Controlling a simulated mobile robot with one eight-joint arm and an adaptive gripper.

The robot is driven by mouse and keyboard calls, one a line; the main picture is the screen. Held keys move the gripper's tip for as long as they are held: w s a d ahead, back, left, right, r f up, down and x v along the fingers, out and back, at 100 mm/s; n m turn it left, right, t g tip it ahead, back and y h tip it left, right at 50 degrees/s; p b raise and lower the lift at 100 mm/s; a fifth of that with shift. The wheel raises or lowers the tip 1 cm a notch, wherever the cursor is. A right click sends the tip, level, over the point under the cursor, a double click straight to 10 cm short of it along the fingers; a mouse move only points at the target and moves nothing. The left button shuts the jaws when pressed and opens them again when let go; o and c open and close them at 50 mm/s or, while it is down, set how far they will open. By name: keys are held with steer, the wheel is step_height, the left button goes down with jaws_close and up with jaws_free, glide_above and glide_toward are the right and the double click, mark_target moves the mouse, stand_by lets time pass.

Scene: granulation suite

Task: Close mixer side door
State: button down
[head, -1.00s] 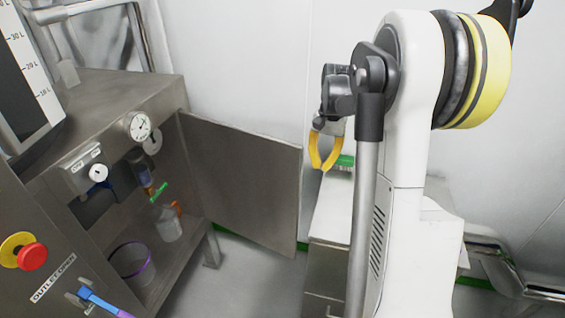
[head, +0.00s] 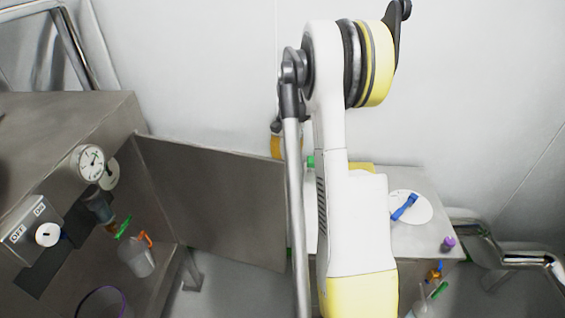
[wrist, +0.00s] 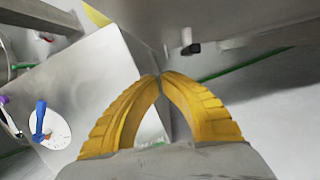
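The mixer side door (head: 215,200) is a flat grey metal panel in the head view. It stands swung open, out to the right from the mixer cabinet (head: 85,120), and the cabinet's inside shows. My gripper (head: 276,146) has yellow fingers and is near the door's upper free corner, partly hidden behind my arm link. Contact with the door cannot be told. In the wrist view the fingertips (wrist: 160,77) meet with nothing seen between them. A grey panel with a small dark fitting (wrist: 190,48) shows beyond them; it may be the door.
A metal bench (head: 435,190) stands right of the door, with a white disc (head: 422,210) and blue tool (head: 404,207) on it. A bottle (head: 137,258) stands inside the cabinet. Pipes (head: 500,258) run along the right wall. A white wall is behind.

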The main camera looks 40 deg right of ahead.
mark_target(279, 190)
steer(key=a+f, duration=0.1)
steer(key=s+a+f+b, duration=0.1)
steer(key=a+f, duration=0.1)
steer(key=s+a+f+b, duration=0.1)
steer(key=f, duration=0.1)
steer(key=shift+s+a, duration=0.15)
steer(key=shift+a, duration=0.15)
steer(key=shift+a+r, duration=0.1)
